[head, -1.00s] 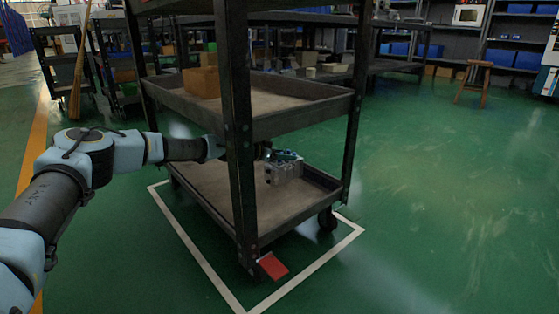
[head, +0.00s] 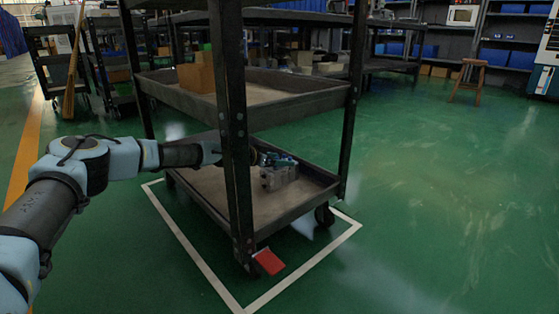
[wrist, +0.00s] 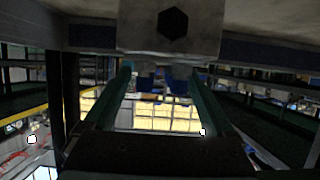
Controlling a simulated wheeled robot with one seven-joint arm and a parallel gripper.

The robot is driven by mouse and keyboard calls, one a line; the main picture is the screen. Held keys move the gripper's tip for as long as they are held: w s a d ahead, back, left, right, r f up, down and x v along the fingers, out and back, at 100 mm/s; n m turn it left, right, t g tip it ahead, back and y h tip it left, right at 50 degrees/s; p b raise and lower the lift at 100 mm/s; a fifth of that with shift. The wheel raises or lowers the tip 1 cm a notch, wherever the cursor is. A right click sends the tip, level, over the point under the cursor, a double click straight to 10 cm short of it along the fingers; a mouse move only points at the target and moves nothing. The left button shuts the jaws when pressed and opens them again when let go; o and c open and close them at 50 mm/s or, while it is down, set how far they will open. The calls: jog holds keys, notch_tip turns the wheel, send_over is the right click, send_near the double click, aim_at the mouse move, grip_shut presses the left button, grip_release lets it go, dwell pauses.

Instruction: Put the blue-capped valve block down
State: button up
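The valve block (head: 279,178) is a grey metal block with blue on top. It is at the cart's lower shelf (head: 215,190), near its middle, and looks to be on or just above the surface. My gripper (head: 268,158) reaches in from the left, behind the front cart post, at the top of the block. In the wrist view the block (wrist: 203,28) fills the upper middle, with a dark hexagonal port. The gripper's two green fingers (wrist: 158,80) stand apart, with dark and blue parts between their tips. The exact finger contact is hard to make out.
The front post (head: 235,130) partly hides my wrist. The upper shelf (head: 290,100) with a cardboard box (head: 197,78) is overhead. Lower-shelf space around the block is bare. A red tag (head: 269,262) is at the post's foot.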

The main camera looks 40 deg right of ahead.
jog(key=shift+r, duration=0.1)
jog(key=shift+a+r, duration=0.25)
jog(key=p+v, duration=0.6)
jog(key=v, duration=0.5)
jog(key=shift+a, duration=0.25)
jog(key=shift+f, duration=0.1)
